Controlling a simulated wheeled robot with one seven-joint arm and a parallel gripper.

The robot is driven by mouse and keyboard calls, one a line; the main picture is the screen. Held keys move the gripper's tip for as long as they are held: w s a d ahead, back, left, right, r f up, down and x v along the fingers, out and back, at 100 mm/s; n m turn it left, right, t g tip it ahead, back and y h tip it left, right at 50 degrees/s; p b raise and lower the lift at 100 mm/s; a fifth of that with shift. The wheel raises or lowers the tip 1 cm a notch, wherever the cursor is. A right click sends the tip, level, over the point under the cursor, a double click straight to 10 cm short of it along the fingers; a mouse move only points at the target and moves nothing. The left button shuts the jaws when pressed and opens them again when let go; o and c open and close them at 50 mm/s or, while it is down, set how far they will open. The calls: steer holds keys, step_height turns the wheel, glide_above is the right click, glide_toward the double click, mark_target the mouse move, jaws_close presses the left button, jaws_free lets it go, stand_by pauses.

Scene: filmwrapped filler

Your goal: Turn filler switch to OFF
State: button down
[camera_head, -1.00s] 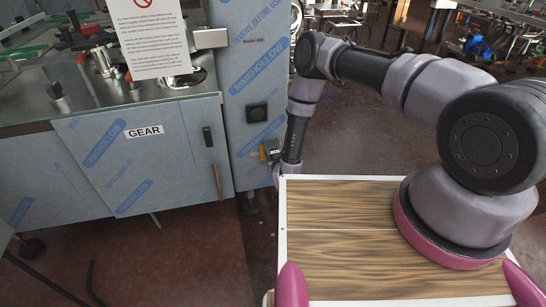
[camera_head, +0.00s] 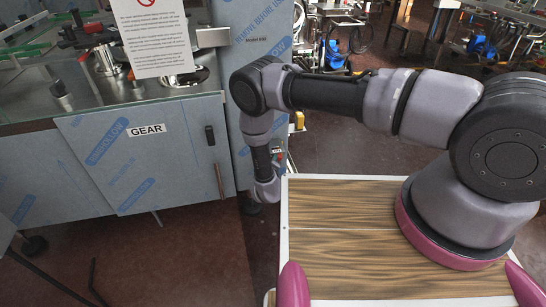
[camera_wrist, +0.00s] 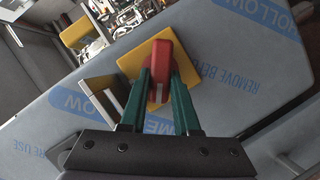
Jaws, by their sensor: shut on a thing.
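The filler switch is a red rotary handle (camera_wrist: 161,65) on a yellow plate (camera_wrist: 131,62), set on the film-wrapped metal panel (camera_wrist: 215,60) in the wrist view. My gripper (camera_wrist: 160,82), with two green fingers, is shut on the red handle, one finger on each side of it. Any ON or OFF marking on the plate is not readable. In the head view the handle and my gripper are hidden behind my arm, at the side of the film-wrapped machine.
A grey cabinet labelled GEAR (camera_head: 145,131) with a door handle (camera_head: 219,181) stands at the left. A paper notice (camera_head: 154,38) stands above it. Metal tables (camera_head: 500,28) and blue equipment (camera_head: 482,47) fill the back right.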

steer(key=shift+a+f+n+t+h, duration=0.15)
steer(key=shift+n+t, duration=0.3)
steer(key=shift+n, duration=0.55)
steer(key=shift+d+f+n+t+h, duration=0.15)
steer(key=shift+n+t+h, duration=0.2)
steer(key=shift+n, duration=0.65)
steer(key=shift+a+f+n+t+h, duration=0.15)
steer(key=shift+n+t, duration=0.35)
steer(key=shift+n, duration=0.5)
steer(key=c, duration=0.6)
jaws_free()
steer(key=shift+c, duration=0.2)
steer(key=shift+s, duration=0.15)
steer(key=s+a, duration=0.1)
steer(key=s, duration=0.9)
steer(key=shift+s, duration=0.25)
